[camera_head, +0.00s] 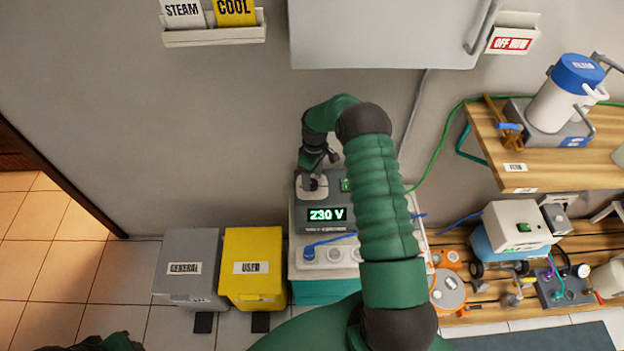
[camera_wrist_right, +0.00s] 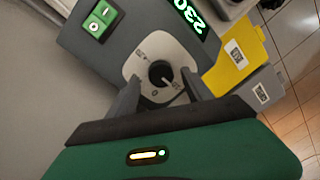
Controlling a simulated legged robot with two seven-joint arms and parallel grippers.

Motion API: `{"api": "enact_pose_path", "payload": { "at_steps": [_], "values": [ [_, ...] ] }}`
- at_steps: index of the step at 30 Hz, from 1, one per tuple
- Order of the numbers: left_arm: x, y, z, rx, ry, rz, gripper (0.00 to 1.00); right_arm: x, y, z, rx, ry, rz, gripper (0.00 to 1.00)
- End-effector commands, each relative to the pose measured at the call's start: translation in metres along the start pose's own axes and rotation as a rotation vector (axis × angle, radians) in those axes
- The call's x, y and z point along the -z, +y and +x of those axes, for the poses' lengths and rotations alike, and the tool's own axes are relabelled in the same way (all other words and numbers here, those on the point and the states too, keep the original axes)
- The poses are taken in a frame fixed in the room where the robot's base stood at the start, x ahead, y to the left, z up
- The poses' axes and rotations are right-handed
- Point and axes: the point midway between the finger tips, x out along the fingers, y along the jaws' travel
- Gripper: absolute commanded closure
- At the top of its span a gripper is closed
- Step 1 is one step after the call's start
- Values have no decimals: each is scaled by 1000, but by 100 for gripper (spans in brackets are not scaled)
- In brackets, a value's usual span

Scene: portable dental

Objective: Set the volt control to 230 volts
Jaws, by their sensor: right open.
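The control unit (camera_head: 308,216) is a grey box whose green display (camera_head: 327,214) reads 230 V. Its black volt knob (camera_wrist_right: 160,73) sits on a light dial plate. The knob's white mark points toward the lower-right label in the wrist view. My right gripper (camera_wrist_right: 160,78) is open, its two dark fingers on either side of the knob; I cannot tell whether they touch it. In the head view the right gripper (camera_head: 320,164) is over the dial plate (camera_head: 312,187). My left gripper does not show clearly.
A green switch (camera_wrist_right: 101,19) is beside the dial. A grey GENERAL bin (camera_head: 185,290) and a yellow USED bin (camera_head: 252,290) stand left of the unit. A wooden shelf (camera_head: 545,180) and bench equipment are at right. A wall cabinet (camera_head: 385,35) hangs above.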

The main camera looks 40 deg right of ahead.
Motion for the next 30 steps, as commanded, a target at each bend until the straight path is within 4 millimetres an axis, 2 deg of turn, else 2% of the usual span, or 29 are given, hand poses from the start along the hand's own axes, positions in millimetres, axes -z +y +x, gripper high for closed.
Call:
{"api": "enact_pose_path", "payload": {
  "at_steps": [1, 6, 12, 16, 28, 30],
  "values": [
    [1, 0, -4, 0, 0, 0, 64, 1, 1, -15, -3, 2, 0, 41],
    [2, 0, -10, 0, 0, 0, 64, 1, 1, -60, -3, 4, 1, 41],
    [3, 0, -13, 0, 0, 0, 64, 1, 2, -96, 0, 1, -1, 41],
    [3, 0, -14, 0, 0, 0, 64, 1, 2, -102, 1, 0, -1, 41],
    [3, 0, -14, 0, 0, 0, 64, 1, 1, -102, 1, 0, 0, 41],
    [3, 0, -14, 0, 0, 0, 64, 3, -4, -104, -2, 1, 0, 41]
  ]
}}
